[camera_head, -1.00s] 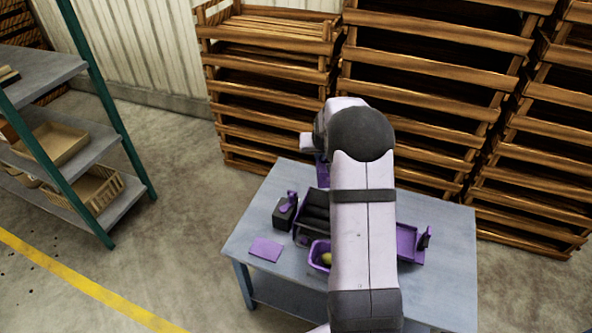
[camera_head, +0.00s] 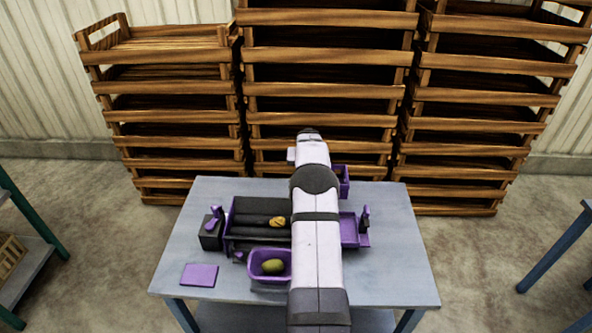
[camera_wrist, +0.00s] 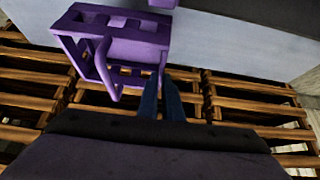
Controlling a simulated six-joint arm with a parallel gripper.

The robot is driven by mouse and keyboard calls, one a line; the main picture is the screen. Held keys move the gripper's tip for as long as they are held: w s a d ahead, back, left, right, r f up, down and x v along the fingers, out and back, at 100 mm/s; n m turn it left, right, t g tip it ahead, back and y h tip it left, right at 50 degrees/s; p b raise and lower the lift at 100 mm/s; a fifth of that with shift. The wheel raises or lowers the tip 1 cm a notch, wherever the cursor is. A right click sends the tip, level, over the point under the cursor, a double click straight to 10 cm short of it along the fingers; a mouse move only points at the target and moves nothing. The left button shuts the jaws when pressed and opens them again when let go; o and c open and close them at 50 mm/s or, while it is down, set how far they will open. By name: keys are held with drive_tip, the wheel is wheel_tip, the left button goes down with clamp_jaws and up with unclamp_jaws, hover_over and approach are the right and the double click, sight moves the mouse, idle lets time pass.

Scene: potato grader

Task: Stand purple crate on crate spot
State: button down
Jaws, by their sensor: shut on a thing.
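The purple crate (camera_head: 343,182) shows behind my arm at the back edge of the table in the head view, partly hidden by the arm. In the wrist view the crate (camera_wrist: 112,48) is an open, slotted box with a raised handle. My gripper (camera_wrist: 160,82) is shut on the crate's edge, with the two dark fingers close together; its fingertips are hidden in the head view. A flat purple square (camera_head: 199,274), which may be the crate spot, lies bare at the table's front left.
The grey table (camera_head: 395,275) holds a black roller grader (camera_head: 260,207) with a yellowish potato (camera_head: 277,222) on it. A purple bin (camera_head: 256,277) with a potato stands in front, a purple tray (camera_head: 349,231) at right. Wooden crate stacks (camera_head: 330,60) stand close behind.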

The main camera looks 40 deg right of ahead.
drive_tip(key=shift+s+d+f, duration=0.1)
drive_tip(key=shift+d, duration=0.15)
drive_tip(key=shift+f, duration=0.15)
drive_tip(key=shift+f+b, duration=1.55)
drive_tip(key=shift+f, duration=0.8)
drive_tip(key=shift+s+f+b, duration=0.1)
drive_tip(key=shift+f+b, duration=1.1)
drive_tip(key=shift+f, duration=0.4)
idle(0.8)
drive_tip(key=c, duration=1.8)
unclamp_jaws()
drive_tip(key=shift+c, duration=0.2)
